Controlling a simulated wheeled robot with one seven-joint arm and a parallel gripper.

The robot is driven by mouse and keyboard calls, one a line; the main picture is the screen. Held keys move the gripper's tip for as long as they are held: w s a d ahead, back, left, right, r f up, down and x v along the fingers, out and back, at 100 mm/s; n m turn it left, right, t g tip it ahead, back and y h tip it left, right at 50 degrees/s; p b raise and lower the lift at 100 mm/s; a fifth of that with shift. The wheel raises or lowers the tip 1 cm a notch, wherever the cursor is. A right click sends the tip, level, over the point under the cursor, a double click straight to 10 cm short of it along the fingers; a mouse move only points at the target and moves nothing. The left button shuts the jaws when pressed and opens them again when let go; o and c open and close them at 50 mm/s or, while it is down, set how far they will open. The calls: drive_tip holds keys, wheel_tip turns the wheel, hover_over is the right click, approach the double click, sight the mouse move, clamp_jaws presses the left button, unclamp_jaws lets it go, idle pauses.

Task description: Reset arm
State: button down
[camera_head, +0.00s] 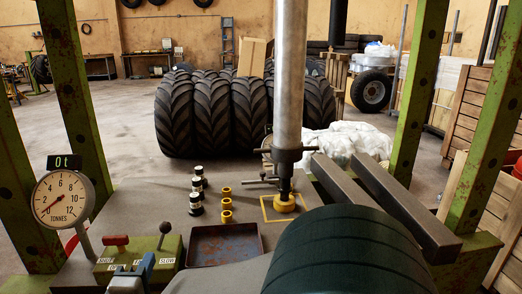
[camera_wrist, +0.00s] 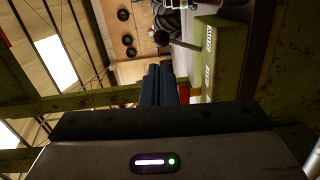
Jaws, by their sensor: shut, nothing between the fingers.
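My gripper (camera_wrist: 160,70) shows in the wrist view as dark blue-grey fingers pressed together, with nothing between them. In the head view my gripper (camera_head: 147,265) is low at the left, in front of or beside the green control box (camera_head: 165,250); I cannot tell whether it touches it. The box also shows at the right of the wrist view (camera_wrist: 203,60). It carries a red-handled lever (camera_head: 115,241) and a black-knobbed lever (camera_head: 164,230). My arm crosses the bottom of the head view and hides part of the bench.
The press ram (camera_head: 290,80) stands over a yellow ring (camera_head: 284,203) inside a yellow square. Black-and-white pieces (camera_head: 196,205), yellow rings (camera_head: 226,204) and a rusty tray (camera_head: 222,246) are on the bench. A dial gauge (camera_head: 63,200) and green posts (camera_head: 75,80) flank the left; steel bars (camera_head: 400,205) lie right.

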drive_tip(key=w+d+r+m+g+h+p, duration=0.2)
drive_tip(key=d+r+m+g+h+p, duration=0.1)
drive_tip(key=d, duration=0.6)
drive_tip(key=w+d+r+m+g+h+p, duration=0.2)
drive_tip(key=d+r+m+h+p, duration=0.15)
drive_tip(key=d, duration=0.65)
drive_tip(key=w+d+r+m+g+h+p, duration=0.2)
drive_tip(key=d+m+g+h+p, duration=0.15)
drive_tip(key=d, duration=0.55)
drive_tip(key=s+d+r+m+g+y+p, duration=0.6)
drive_tip(key=s+d+r+m+p, duration=0.3)
drive_tip(key=p, duration=0.5)
drive_tip(key=s+d+r+y, duration=0.1)
drive_tip(key=s+d, duration=0.1)
drive_tip(key=d, duration=0.1)
drive_tip(key=shift+r+m, duration=0.15)
drive_tip(key=shift+m, duration=0.15)
